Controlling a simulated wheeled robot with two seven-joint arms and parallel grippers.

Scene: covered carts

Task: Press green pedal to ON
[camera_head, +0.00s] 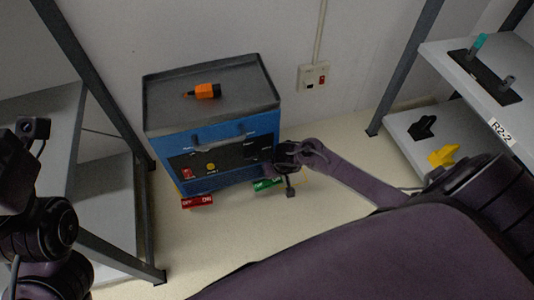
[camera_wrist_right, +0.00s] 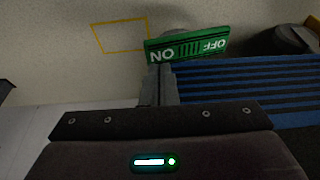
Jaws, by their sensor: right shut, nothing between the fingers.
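The green pedal (camera_head: 268,185) is low at the front of the blue cart, near the floor. In the right wrist view, the green pedal (camera_wrist_right: 187,44) shows ON at its left end and OFF at its right end, upside down. My right gripper (camera_head: 289,191) is beside the pedal's right end in the head view. In the wrist view my right gripper (camera_wrist_right: 159,72) is shut and empty, its fingertips at the ON end. I cannot tell whether they touch the pedal. Of my left arm, only links show at the left edge; its fingers are not visible.
The blue cart (camera_head: 217,143) has a grey top with an orange-black tool (camera_head: 202,91). A red pedal (camera_head: 197,201) is at its lower left. Shelf racks stand left and right; the right one holds a yellow part (camera_head: 444,156). A wall socket (camera_head: 313,78) is behind.

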